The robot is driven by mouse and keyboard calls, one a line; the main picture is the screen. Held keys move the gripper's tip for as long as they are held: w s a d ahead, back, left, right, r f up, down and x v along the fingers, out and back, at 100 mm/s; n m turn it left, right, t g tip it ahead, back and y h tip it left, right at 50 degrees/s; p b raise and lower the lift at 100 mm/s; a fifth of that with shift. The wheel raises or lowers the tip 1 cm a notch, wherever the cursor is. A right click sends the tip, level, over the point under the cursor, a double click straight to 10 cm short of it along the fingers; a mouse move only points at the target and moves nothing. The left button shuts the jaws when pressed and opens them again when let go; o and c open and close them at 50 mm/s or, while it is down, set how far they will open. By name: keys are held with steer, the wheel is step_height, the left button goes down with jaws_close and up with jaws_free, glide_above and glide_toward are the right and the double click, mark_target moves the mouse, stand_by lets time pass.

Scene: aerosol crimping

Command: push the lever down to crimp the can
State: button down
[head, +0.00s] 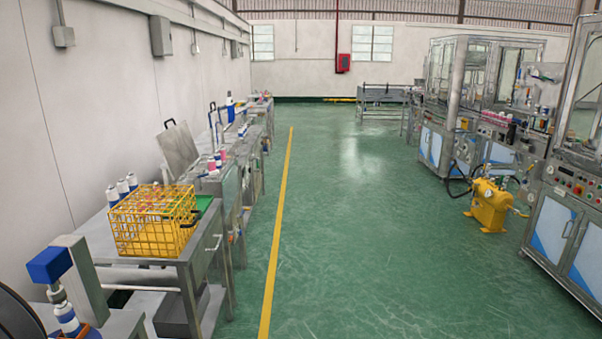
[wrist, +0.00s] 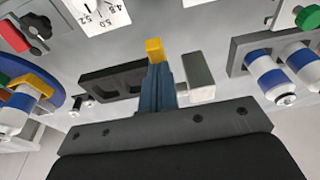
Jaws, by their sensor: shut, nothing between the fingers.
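In the wrist view my gripper (wrist: 155,52) points away from the camera, its blue-grey fingers together and a yellow piece at their tip. Nothing is held between them. In the head view a crimping station stands at the lower left, with a blue head (head: 49,265) on a grey column (head: 82,280). A blue-and-white can (head: 68,318) stands upright under the head. I cannot make out the lever for certain in either view. In the wrist view a blue-and-white can (wrist: 18,108) sits at the left by a blue disc. My gripper is not clearly seen in the head view.
In the wrist view a black holder (wrist: 110,84) and a grey-green block (wrist: 200,78) flank the fingers. A yellow basket (head: 150,235) stands on the neighbouring bench.

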steer(key=shift+f, duration=2.1)
stand_by(0.4)
step_height(320, 180, up, 15)
stand_by(1.5)
step_height(320, 180, down, 8)
steer(key=shift+f, duration=0.1)
stand_by(0.6)
stand_by(0.4)
